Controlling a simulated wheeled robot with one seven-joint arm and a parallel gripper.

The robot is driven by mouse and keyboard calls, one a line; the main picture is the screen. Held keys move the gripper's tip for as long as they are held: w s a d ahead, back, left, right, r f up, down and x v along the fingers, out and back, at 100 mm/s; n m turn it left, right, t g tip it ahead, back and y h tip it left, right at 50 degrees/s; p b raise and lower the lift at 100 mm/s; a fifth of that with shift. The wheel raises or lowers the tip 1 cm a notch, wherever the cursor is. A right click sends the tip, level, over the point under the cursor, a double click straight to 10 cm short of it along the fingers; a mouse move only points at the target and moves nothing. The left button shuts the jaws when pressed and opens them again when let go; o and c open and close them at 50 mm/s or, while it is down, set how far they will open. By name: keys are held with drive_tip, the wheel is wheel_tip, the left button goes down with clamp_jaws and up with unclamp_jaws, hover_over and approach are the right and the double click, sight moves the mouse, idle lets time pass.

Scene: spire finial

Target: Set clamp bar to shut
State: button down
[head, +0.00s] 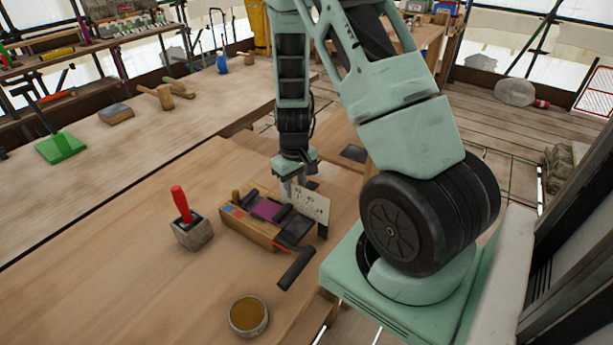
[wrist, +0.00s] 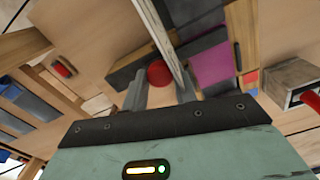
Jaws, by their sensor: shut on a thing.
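A wooden fixture block (head: 252,228) with a purple piece (head: 266,209) in it sits on the bench. My gripper (head: 291,191) points down at the fixture's far right side. In the wrist view its fingers (wrist: 160,92) are around a red round knob (wrist: 160,74) and shut on it. In the head view the knob is hidden.
A pale upright plate (head: 310,202) with markings stands close beside my gripper. A grey block with a red-handled tool (head: 181,204) stands left of the fixture. A round tin (head: 248,315) is in front.

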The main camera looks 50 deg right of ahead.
sight(291, 203)
drive_tip(key=shift+s+a, duration=0.1)
drive_tip(key=shift+a, duration=0.9)
drive_tip(key=c, duration=1.1)
unclamp_jaws()
drive_tip(key=shift+a, duration=0.15)
drive_tip(key=shift+r, duration=0.1)
drive_tip(key=shift+r, duration=0.2)
wheel_tip(291, 203, up, 17)
